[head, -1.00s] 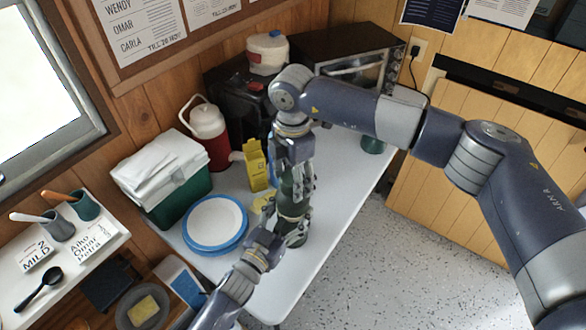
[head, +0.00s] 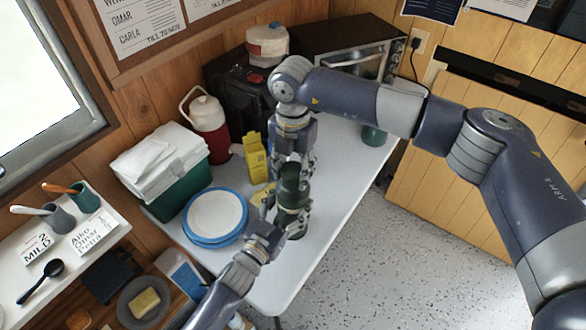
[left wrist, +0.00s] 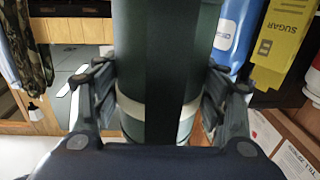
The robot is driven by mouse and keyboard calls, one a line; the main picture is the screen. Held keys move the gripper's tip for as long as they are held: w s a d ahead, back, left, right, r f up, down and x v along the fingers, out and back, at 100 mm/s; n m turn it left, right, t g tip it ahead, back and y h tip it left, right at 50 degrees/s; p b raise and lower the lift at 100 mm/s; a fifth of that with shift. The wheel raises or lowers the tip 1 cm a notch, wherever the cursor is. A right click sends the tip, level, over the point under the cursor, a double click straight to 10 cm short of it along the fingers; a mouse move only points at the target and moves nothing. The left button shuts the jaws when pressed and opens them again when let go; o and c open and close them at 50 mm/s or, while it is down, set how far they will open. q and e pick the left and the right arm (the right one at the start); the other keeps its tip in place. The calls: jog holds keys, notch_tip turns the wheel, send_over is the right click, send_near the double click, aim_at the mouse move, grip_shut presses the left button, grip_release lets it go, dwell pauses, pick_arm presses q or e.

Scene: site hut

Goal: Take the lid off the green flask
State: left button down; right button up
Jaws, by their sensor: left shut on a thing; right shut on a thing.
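The green flask (head: 292,190) stands upright over the white table, with a cream band round it in the left wrist view (left wrist: 128,60). My left gripper (head: 287,214) is shut on the flask's body from the front left; its fingers flank the flask in the left wrist view (left wrist: 160,112). My right gripper (head: 299,164) points down above the flask and is shut on the dark lid (head: 290,171). The fingers partly hide the lid, and I cannot tell whether there is a gap between lid and flask.
On the white table (head: 270,285) are blue-rimmed plates (head: 215,216), a yellow carton (head: 256,160), a green cooler (head: 182,192), a red jug (head: 213,140) and a green cup (head: 373,135). An oven (head: 362,66) stands behind. The table's front right is clear.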

jog(key=n, duration=0.3)
jog(key=shift+n, duration=0.3)
jog(key=n, duration=0.9)
jog(key=shift+n, duration=0.4)
jog(key=n, duration=1.4)
jog(key=shift+n, duration=0.4)
jog(key=n, duration=0.8)
jog(key=shift+n, duration=0.4)
